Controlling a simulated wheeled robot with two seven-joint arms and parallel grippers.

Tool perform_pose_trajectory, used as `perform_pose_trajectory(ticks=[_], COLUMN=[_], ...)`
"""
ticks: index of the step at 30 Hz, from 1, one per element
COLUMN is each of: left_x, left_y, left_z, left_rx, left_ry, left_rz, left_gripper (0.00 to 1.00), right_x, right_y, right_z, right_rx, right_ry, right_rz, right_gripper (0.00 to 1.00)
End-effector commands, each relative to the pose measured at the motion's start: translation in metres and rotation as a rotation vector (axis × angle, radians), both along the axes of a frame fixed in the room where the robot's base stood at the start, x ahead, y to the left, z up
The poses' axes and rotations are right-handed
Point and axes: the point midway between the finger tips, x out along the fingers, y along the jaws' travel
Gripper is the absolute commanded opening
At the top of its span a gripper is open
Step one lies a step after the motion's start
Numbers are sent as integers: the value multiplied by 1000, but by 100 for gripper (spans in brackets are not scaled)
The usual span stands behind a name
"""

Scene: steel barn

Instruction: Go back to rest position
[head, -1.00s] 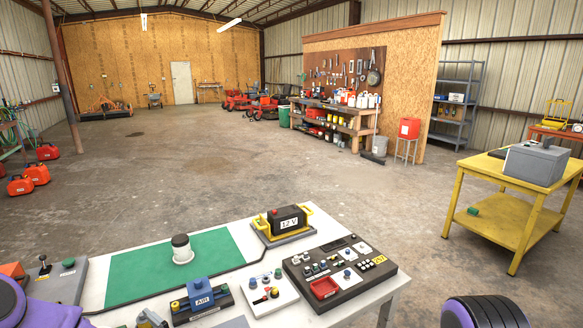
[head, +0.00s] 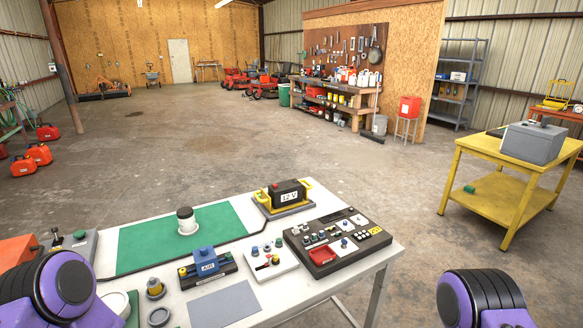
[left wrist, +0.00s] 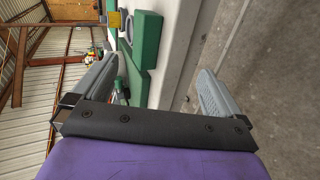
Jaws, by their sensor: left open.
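My left gripper (left wrist: 152,88) shows in the left wrist view with its two grey fingers wide apart and nothing between them. Beyond it are the white table's edge (left wrist: 178,60) and a green block (left wrist: 147,38). In the head view my purple and black left arm is at the lower left, over the near left corner of the white table (head: 330,283). My right arm shows at the lower right, off the table's right side. Neither gripper's fingers show in the head view.
On the table are a green mat (head: 140,245), a white-and-black cup (head: 186,219), a 12 V battery (head: 287,193), an AIR block (head: 207,262) and a control panel (head: 335,240). A yellow cart (head: 500,190) stands at right. The floor between is clear.

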Motion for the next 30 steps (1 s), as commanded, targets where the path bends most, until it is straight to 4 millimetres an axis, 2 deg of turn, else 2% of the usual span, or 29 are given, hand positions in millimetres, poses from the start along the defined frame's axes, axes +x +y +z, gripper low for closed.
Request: perform_pose_trajectory(ticks=[3,6,9,14,15,16,21,25,30], left_x=[-51,-99,-143,-208,-211,-209,-208,-208,-208], left_y=[-5,-3,4,19,19,19,19,18,18], left_z=[-42,-69,-85,-97,-119,-132,-178,-198,-198], left_rx=[230,401,526,659,666,663,662,661,661], left_ry=[346,621,842,1131,1145,1139,1135,1133,1133], left_rz=[-265,-501,-710,-1018,-1039,-1033,-1028,-1026,-1026], left_gripper=[100,100,100,100,100,100,100,100,100], right_x=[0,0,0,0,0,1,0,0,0], right_y=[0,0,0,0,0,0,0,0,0], right_z=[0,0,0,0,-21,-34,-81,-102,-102], right_rx=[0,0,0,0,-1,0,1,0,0], right_ry=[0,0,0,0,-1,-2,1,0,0], right_rz=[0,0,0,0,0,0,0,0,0], right_gripper=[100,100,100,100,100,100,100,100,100])
